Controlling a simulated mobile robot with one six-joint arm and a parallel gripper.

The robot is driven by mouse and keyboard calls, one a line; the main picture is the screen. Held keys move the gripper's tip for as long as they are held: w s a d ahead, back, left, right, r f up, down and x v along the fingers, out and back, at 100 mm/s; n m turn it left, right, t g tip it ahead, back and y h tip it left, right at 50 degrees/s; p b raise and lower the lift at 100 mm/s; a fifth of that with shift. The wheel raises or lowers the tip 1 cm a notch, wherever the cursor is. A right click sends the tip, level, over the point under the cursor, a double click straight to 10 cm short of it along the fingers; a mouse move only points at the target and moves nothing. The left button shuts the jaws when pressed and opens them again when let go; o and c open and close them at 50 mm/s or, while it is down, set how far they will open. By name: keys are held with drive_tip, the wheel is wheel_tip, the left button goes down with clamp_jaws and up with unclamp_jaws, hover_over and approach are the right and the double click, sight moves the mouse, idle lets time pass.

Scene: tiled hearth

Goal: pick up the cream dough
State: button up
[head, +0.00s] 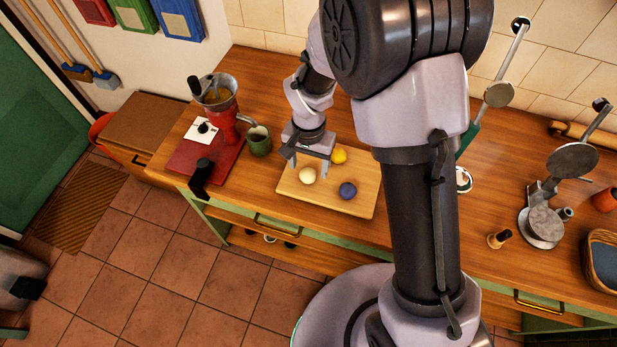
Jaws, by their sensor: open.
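The cream dough (307,175) is a small pale ball on the left part of a wooden board (338,201) on the counter. A yellow ball (339,156) and a dark blue-purple ball (347,190) lie on the same board, behind it and to its right. My gripper (308,168) is open and points down over the board, close to the cream dough. Its fingers show on the left and right of the dough's far side. I cannot tell whether they touch it or how high they are. Nothing is seen held.
A red grinder (222,115) on a red base and a green mug (259,141) stand left of the board. A metal press (543,224), a small wooden piece (499,238) and a basket (602,262) are at the right. My arm hides the counter's middle.

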sight(308, 178)
wheel_tip(308, 178, down, 4)
drive_tip(key=shift+a+r+b, duration=0.1)
drive_tip(key=shift+r+b, duration=0.15)
drive_tip(key=shift+b, duration=0.05)
drive_tip(key=shift+r, duration=0.1)
drive_tip(key=shift+c, duration=0.3)
clamp_jaws()
drive_tip(key=shift+r, duration=0.1)
